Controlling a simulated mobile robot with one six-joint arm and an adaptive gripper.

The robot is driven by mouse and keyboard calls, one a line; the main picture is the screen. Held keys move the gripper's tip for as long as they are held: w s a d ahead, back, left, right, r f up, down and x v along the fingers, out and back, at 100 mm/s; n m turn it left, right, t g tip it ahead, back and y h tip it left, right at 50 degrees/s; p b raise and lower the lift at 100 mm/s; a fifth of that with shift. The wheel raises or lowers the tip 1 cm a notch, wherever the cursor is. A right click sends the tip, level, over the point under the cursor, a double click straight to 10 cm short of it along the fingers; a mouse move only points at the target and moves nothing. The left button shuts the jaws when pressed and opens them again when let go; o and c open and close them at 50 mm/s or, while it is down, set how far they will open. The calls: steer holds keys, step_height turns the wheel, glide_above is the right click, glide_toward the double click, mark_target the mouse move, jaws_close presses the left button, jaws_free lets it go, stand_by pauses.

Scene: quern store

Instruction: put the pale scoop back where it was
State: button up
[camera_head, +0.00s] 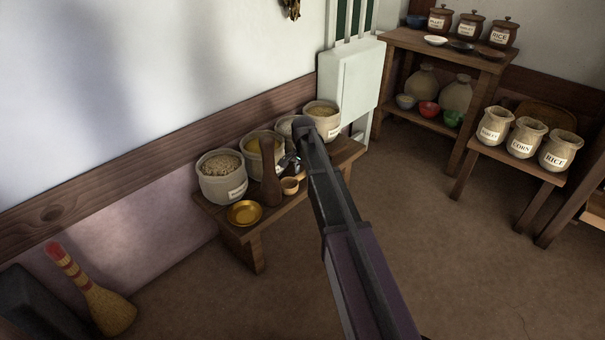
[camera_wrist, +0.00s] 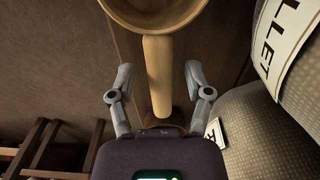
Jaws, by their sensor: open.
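The pale wooden scoop (camera_head: 290,186) sits on the low bench (camera_head: 215,211) in the head view, near the bench's front edge. In the wrist view its round bowl is at the top, cut by the frame, and its straight handle (camera_wrist: 157,68) runs down toward my gripper. My gripper (camera_wrist: 159,70) is open, with one finger on each side of the handle and a visible gap on both sides. In the head view my gripper (camera_head: 291,163) is small and dark, just behind the scoop, and partly hidden by my arm.
Several grain pots stand along the wall, including a left one (camera_head: 221,178) and a right one (camera_head: 322,118). A labelled pot (camera_wrist: 275,125) fills the wrist view's right side.

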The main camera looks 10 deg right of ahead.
mark_target(303, 173)
step_height(303, 173, up, 12)
steer(key=p, duration=1.2)
steer(key=shift+r, duration=0.1)
stand_by(0.6)
steer(key=s+n, duration=1)
steer(key=s, duration=1.9)
steer(key=shift+n, duration=0.4)
